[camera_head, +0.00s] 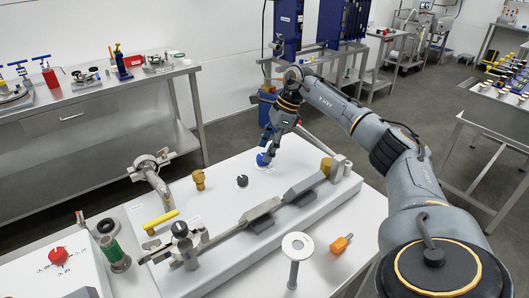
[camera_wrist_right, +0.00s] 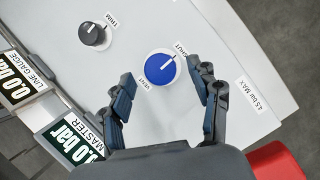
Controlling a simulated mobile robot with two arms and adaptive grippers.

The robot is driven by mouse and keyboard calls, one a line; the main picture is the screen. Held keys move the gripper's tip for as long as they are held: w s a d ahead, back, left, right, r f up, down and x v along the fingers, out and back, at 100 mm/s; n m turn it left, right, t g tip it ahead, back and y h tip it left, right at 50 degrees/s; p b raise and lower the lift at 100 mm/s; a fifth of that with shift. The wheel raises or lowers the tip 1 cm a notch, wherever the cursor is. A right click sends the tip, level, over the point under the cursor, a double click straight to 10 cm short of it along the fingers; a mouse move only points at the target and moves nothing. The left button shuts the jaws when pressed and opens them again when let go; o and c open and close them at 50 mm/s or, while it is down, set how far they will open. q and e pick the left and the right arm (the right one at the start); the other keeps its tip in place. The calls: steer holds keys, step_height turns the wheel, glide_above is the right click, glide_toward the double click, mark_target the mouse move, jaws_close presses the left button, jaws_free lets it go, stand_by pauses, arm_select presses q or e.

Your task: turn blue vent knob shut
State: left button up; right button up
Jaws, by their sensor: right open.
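The blue vent knob (camera_wrist_right: 160,69) sits on a white panel, between the labels VENT and SHUT. Its white pointer line runs toward the upper right in the right wrist view, toward the SHUT label. In the head view the blue knob (camera_head: 262,160) is partly hidden by my right gripper (camera_head: 269,147), which points down at it. In the right wrist view my right gripper (camera_wrist_right: 165,76) is open and empty, with one finger on each side of the knob. Gaps show between the fingers and the knob; the height above the panel is hard to tell. My left gripper is not in view.
A black TRIM knob (camera_wrist_right: 94,35) is beside the blue one. Two gauge displays, including the MASTER gauge (camera_wrist_right: 73,139), stand along the panel's edge. A brass fitting (camera_head: 199,179) and a metal pipe assembly (camera_head: 262,210) are near. A red object (camera_wrist_right: 277,160) shows at the lower right.

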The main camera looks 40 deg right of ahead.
steer(key=v, duration=1)
